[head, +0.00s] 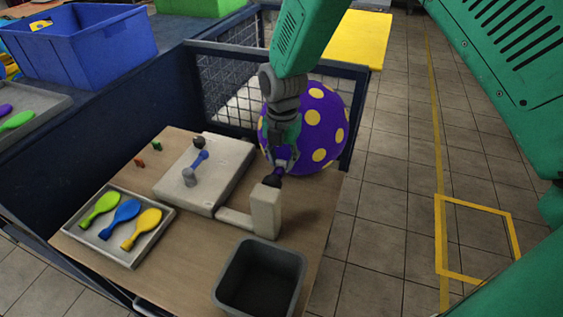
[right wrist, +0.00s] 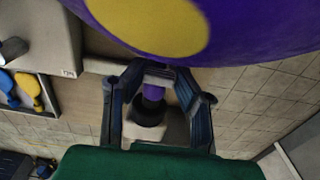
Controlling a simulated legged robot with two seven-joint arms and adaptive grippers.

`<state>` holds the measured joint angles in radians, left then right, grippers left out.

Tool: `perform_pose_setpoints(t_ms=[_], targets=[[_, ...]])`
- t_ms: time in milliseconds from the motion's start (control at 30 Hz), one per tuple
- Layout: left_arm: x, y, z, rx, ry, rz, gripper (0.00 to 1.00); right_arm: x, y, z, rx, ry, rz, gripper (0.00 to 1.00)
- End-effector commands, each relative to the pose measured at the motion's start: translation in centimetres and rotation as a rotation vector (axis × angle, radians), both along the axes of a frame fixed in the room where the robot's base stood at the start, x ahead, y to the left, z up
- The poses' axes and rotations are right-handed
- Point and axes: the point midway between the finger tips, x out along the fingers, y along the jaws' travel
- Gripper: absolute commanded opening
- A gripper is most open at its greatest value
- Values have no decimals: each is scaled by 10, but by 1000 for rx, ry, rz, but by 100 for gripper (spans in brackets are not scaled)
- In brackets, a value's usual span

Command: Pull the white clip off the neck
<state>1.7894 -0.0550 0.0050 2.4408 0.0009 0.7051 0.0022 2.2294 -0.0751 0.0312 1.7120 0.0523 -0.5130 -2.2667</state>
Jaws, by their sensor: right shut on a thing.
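The purple balloon (head: 326,125) with yellow dots is inflated and hangs over the right edge of the table. It fills the top of the right wrist view (right wrist: 260,32). Its purple neck (right wrist: 153,93) runs to a black nozzle (right wrist: 149,114) on a pale upright post (head: 265,208). A small whitish piece, seemingly the white clip (right wrist: 158,77), lies across the neck just under the balloon. My right gripper (head: 281,165) is shut on it, one finger on each side of the neck. In the head view the gripper hides the clip. My left gripper is not in view.
A grey tray (head: 93,252) holds green, blue and yellow flat balloons. A pale flat device (head: 222,167) with a blue-and-grey piece stands behind it. An open grey bin (head: 262,277) is at the table's front. A mesh fence (head: 225,85) edges the back.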

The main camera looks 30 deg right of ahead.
Motion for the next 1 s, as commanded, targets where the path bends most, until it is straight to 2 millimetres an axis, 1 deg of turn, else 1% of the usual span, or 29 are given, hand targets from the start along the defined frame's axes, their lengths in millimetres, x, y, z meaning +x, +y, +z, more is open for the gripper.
perform_pose_setpoints(t_ms=[467,900,1000], targets=[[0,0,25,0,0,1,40,1,-1,28,-3,-1,-1,2],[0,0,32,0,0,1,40,2,1,53,-3,-1,0,2],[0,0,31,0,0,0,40,3,1,58,-3,-1,-1,2]])
